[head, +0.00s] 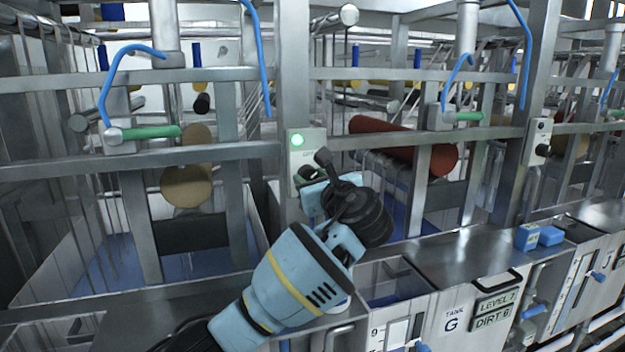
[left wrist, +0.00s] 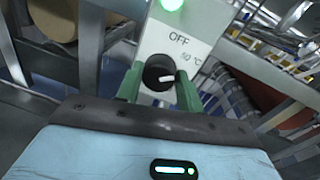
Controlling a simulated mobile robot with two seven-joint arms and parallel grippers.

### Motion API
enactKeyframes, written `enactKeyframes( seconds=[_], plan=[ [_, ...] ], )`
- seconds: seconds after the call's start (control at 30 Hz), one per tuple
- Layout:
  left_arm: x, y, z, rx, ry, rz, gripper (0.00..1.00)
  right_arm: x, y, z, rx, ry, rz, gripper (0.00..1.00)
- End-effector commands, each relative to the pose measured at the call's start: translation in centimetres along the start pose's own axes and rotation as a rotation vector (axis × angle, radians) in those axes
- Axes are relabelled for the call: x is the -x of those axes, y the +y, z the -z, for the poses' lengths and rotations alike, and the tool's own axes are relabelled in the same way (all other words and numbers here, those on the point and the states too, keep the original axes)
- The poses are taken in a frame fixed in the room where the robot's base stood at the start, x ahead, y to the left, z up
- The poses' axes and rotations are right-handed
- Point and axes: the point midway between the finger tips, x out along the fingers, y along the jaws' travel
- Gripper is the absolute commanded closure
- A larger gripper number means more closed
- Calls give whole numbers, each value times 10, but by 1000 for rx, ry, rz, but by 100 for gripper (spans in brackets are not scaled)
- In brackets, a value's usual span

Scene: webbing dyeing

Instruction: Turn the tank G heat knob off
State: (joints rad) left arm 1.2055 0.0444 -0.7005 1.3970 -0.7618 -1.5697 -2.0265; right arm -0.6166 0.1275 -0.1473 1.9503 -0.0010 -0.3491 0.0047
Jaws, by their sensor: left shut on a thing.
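A light grey control box (head: 297,160) with a lit green lamp is fixed to a steel post above tank G (head: 440,325). In the left wrist view the box face (left wrist: 186,25) reads OFF and 50 °C. Its black round heat knob (left wrist: 157,72) has a white mark pointing right, towards the lower right of the 50 °C label. My left gripper (head: 308,174) is at the box, and its green fingers (left wrist: 158,88) are shut on the knob from both sides. In the head view my gripper and wrist hide most of the knob. My right gripper is not in view.
Steel rails and posts surround the box. A red roller (head: 405,143) lies behind to the right and a tan roller (head: 187,188) to the left. A second control box (head: 540,140) hangs further right. Blue blocks (head: 538,236) sit on the steel ledge.

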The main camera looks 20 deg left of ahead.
Motion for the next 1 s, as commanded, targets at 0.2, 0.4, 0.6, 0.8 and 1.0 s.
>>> enactKeyframes(
  seconds=[0.2,0.4,0.6,0.8,1.0],
  plan=[
    [0,0,0,168,19,-1,86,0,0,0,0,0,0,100],
    [0,0,0,357,39,-3,86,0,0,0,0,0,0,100],
    [0,0,0,544,58,-4,86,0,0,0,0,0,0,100],
    [0,0,-1,710,73,-5,86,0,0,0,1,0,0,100],
    [0,1,-1,836,86,-6,86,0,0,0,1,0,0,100]
  ],
)
